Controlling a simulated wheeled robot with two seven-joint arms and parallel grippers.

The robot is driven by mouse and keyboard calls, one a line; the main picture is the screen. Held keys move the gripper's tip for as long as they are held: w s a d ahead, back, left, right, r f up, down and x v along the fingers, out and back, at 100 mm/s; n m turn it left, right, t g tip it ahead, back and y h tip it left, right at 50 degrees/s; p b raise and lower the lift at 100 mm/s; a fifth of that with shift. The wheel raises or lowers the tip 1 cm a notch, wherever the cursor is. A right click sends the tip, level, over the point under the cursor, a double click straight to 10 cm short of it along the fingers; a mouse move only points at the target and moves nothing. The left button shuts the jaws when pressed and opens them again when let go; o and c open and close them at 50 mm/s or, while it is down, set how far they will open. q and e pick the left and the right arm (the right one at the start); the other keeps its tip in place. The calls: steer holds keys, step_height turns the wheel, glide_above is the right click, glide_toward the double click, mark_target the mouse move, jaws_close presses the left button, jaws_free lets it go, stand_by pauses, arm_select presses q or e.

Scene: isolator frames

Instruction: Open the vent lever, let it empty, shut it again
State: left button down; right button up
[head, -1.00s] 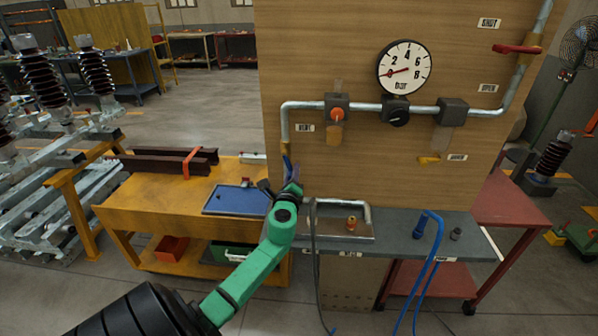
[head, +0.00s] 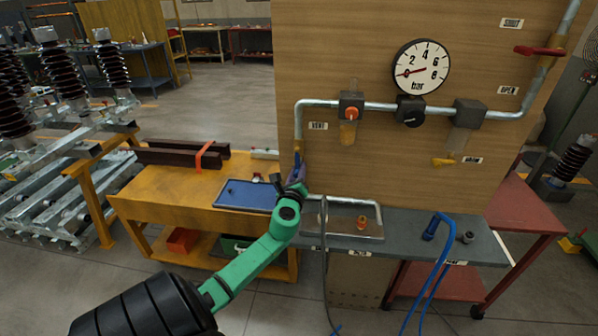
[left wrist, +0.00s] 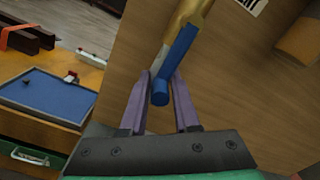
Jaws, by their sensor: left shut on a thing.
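The vent lever (left wrist: 178,60) is a blue bar on a brass valve body (left wrist: 186,22) at the lower end of the left pipe drop. In the head view the blue lever (head: 298,161) shows just above my left gripper (head: 296,180). In the left wrist view the purple fingers of my left gripper (left wrist: 160,92) are shut on the lever's blue end, one on each side. The lever runs roughly along the pipe; its exact angle is hard to tell. The round gauge (head: 421,66) has its red needle near 0. My right gripper is not in view.
A wooden panel (head: 400,170) stands right behind the valve. A "VENT" label (head: 318,126) is beside the pipe. Below are a metal tray (head: 340,232), a grey bench with a blue hose (head: 440,255), and a yellow bench with a blue tray (head: 245,196).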

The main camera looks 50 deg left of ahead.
arm_select(q)
steer(key=c, duration=0.9)
jaws_free()
steer(key=shift+a+r, duration=0.3)
steer(key=shift+r, duration=0.4)
steer(key=shift+c, duration=0.2)
steer(key=shift+o, duration=0.9)
steer(key=shift+a+f, duration=0.15)
steer(key=shift+f, duration=0.1)
steer(key=shift+s+d+f, duration=0.15)
steer(key=shift+s+d, duration=0.05)
steer(key=shift+d, duration=0.1)
steer(key=b+v, duration=0.2)
steer(key=v, duration=1.2)
